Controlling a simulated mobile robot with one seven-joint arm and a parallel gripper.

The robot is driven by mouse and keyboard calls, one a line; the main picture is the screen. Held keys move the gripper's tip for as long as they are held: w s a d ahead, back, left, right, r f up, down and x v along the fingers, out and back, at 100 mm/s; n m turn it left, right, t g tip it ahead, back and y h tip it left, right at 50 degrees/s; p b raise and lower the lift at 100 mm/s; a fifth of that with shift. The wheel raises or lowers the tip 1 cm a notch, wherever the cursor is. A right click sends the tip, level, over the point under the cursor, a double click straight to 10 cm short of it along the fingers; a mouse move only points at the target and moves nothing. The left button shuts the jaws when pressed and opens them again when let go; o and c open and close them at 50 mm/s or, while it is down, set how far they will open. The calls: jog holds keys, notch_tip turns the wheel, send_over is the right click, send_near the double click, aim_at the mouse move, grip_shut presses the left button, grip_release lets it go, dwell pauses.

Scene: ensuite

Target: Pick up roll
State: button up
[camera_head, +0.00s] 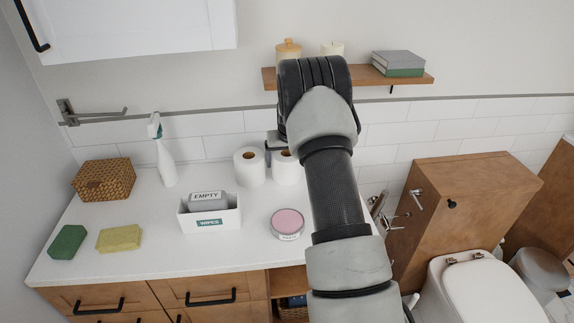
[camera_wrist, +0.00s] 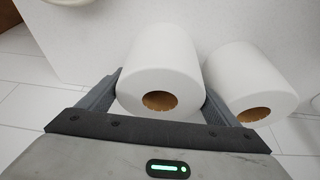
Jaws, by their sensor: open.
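Two white paper rolls with brown cardboard cores stand side by side on the counter by the tiled wall. In the wrist view, one roll (camera_wrist: 160,62) lies between the fingers of my gripper (camera_wrist: 160,98), and the other roll (camera_wrist: 250,75) is just outside the right finger. My gripper is open around the first roll; whether either finger touches it I cannot tell. In the head view, the left roll (camera_head: 250,167) shows clearly, while the right roll (camera_head: 285,170) is partly hidden by my arm. Only a small part of my gripper shows there.
On the white counter (camera_head: 130,262) are a wipes box (camera_head: 209,222), a pink-lidded tin (camera_head: 287,224), a spray bottle (camera_head: 162,155), a wicker basket (camera_head: 104,181) and two sponges. A wooden shelf (camera_head: 410,78) hangs above the rolls. A toilet (camera_head: 480,290) stands at the right.

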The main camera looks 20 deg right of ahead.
jog(key=shift+w+f, duration=0.15)
jog(key=shift+f, duration=0.2)
jog(key=shift+c, duration=0.4)
jog(key=c, duration=0.7)
jog(key=shift+c, duration=0.5)
jog(key=shift+r, duration=0.15)
